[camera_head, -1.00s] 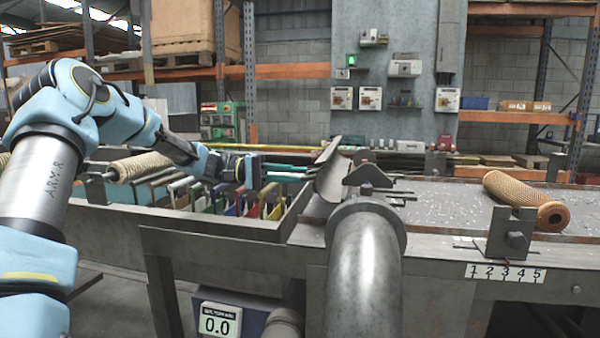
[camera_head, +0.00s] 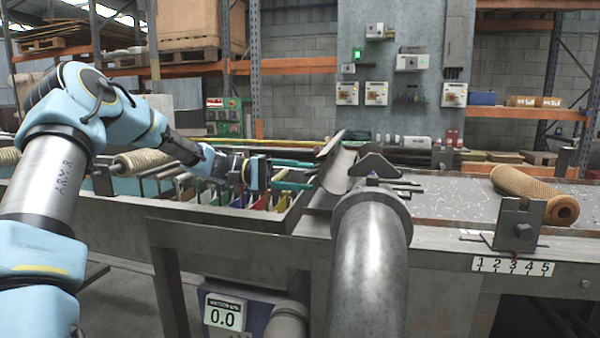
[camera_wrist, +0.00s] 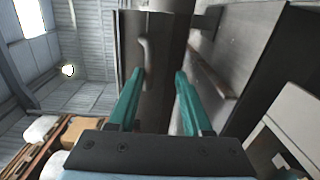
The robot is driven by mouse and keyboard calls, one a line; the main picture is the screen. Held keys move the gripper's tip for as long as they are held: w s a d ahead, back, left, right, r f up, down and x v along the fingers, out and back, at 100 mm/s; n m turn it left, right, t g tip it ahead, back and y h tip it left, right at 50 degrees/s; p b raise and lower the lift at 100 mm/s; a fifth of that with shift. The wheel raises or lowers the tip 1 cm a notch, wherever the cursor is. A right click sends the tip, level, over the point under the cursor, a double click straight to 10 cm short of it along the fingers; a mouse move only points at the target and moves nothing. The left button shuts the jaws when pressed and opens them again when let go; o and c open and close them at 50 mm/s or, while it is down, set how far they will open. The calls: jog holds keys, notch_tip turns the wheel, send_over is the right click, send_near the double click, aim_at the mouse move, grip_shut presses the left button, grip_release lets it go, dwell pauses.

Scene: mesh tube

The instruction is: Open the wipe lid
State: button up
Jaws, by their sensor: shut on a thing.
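The wipe lid (camera_head: 341,168) is a curved grey metal flap behind the large pipe, raised and tilted. In the wrist view the lid (camera_wrist: 156,100) fills the centre, with a small grey handle (camera_wrist: 147,58) on it. My gripper (camera_head: 314,174) reaches in from the left with its two teal fingers at the lid's left side. In the wrist view my gripper (camera_wrist: 160,73) has its fingers a gap apart, on either side of the handle area. It is shut on the lid, but the exact contact is hard to see.
A thick grey pipe (camera_head: 370,255) stands in front of the lid. A trough with coloured dividers (camera_head: 225,220) lies below my gripper. A tan mesh tube (camera_head: 535,195) rests on the bench (camera_head: 450,205) at the right, behind a metal bracket (camera_head: 518,225).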

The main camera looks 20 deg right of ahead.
jog(key=shift+o, duration=1)
jog(key=shift+w+r, duration=0.1)
jog(key=shift+r, duration=0.05)
jog(key=b+v, duration=0.1)
jog(key=v, duration=0.9)
jog(key=shift+w+a, duration=0.2)
jog(key=shift+a, duration=0.1)
